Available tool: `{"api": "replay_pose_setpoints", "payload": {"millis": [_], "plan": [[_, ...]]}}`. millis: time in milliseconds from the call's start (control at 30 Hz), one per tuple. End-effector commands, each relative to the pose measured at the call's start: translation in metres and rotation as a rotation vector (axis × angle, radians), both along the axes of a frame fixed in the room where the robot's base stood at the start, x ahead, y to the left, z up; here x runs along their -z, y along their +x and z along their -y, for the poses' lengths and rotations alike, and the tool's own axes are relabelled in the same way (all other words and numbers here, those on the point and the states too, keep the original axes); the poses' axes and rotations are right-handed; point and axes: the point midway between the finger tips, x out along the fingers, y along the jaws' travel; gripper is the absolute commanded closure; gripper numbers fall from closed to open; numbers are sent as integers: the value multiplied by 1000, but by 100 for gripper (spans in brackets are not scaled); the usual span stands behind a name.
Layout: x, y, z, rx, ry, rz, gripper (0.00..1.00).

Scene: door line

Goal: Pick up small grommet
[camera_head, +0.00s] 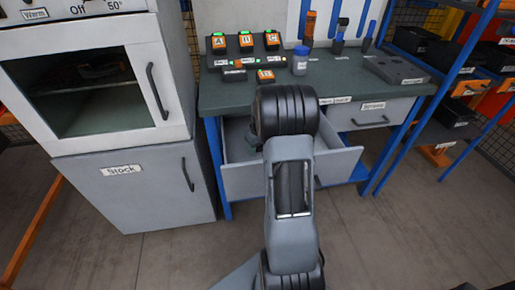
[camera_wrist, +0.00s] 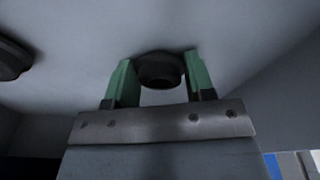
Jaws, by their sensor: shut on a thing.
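In the wrist view, the green fingers of my gripper (camera_wrist: 157,78) are closed on both sides of a small dark ring-shaped grommet (camera_wrist: 161,70). The grommet sits between the fingertips, against or just over the pale grey drawer floor; I cannot tell whether it touches. In the head view, my arm reaches into the open drawer (camera_head: 238,180) under the workbench and hides most of its inside, with the grommet not visible there.
Another dark round part (camera_wrist: 10,58) lies on the drawer floor at the left of the wrist view. Above the drawer is the workbench top (camera_head: 232,96), with labelled chargers and a jar (camera_head: 300,62). A stock cabinet (camera_head: 140,185) stands left. A second drawer (camera_head: 370,115) is shut.

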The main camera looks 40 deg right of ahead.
Motion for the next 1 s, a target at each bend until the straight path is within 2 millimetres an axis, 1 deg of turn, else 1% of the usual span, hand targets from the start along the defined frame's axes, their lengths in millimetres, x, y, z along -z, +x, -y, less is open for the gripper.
{"api": "replay_pose_setpoints", "payload": {"millis": [33, 100, 133, 367, 467, 567, 667, 767, 1000], "plan": [[0, 0, 0, 0, 0, 0, 65], [0, 0, 0, 0, 0, 0, 72], [0, 0, 0, 0, 0, 0, 73], [-1, 0, 0, 0, 0, 0, 73], [-4, 0, 0, 0, -1, 1, 73], [-12, 0, 0, 0, -1, 2, 73], [-25, 0, 0, 0, -2, 3, 73], [-42, 1, 0, 0, -2, 3, 73], [-95, 1, 0, 0, -2, 4, 73]]}}
